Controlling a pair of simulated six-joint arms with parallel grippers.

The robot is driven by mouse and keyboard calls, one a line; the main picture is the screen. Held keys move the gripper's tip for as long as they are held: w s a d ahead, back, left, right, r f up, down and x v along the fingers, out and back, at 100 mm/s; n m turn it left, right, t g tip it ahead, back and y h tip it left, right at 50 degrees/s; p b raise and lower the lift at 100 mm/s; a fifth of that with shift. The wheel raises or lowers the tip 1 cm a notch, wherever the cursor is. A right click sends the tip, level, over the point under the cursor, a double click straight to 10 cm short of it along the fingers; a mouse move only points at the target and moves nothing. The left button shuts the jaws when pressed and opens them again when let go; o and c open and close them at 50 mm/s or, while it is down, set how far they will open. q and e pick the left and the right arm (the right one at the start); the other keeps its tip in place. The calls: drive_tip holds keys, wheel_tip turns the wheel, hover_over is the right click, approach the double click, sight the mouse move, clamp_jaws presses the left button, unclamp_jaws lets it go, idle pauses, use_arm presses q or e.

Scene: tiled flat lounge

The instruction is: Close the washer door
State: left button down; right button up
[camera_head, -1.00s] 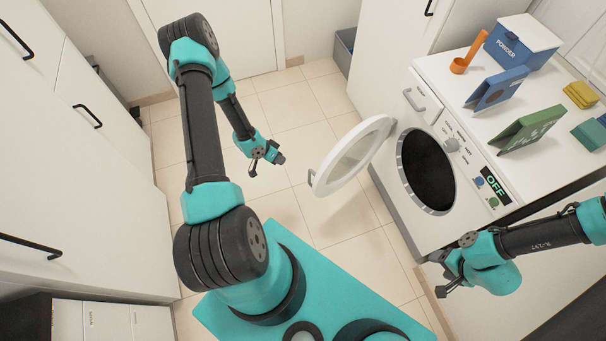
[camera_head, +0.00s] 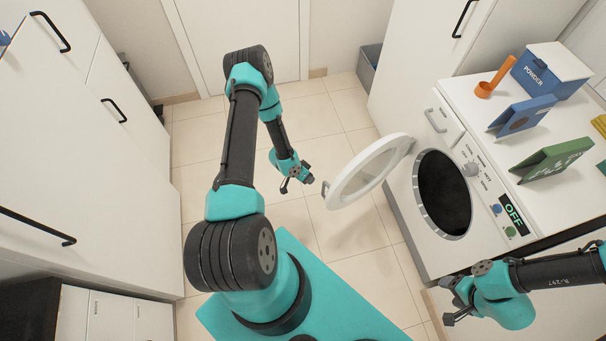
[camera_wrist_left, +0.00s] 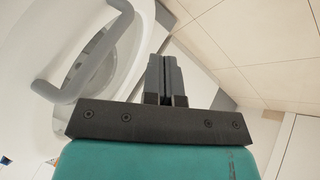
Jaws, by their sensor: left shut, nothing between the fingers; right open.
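The white washer (camera_head: 412,186) stands at the right with its round door (camera_head: 387,175) swung wide open toward the left. A grey handle (camera_head: 325,189) sits on the door's free edge. The drum opening (camera_head: 444,193) is dark and uncovered. My left gripper (camera_head: 307,179) is shut and empty, just left of the door's handle edge, with a small gap. In the left wrist view the shut fingers (camera_wrist_left: 166,78) point up beside the door (camera_wrist_left: 140,60) and its handle (camera_wrist_left: 70,85). My right gripper (camera_head: 449,304) is open and empty, in front of the washer's lower right.
On the washer top are a powder box (camera_head: 548,72), an orange scoop (camera_head: 493,80), a blue packet (camera_head: 522,114) and a green packet (camera_head: 552,158). White cabinets (camera_head: 90,160) line the left. A grey bin (camera_head: 369,66) stands at the back. Tiled floor left of the door is clear.

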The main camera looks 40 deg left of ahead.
use_arm(q)
drive_tip(key=d, duration=0.4)
drive_tip(key=shift+d+f, duration=0.25)
drive_tip(key=shift+f, duration=0.1)
drive_tip(key=shift+d, duration=0.1)
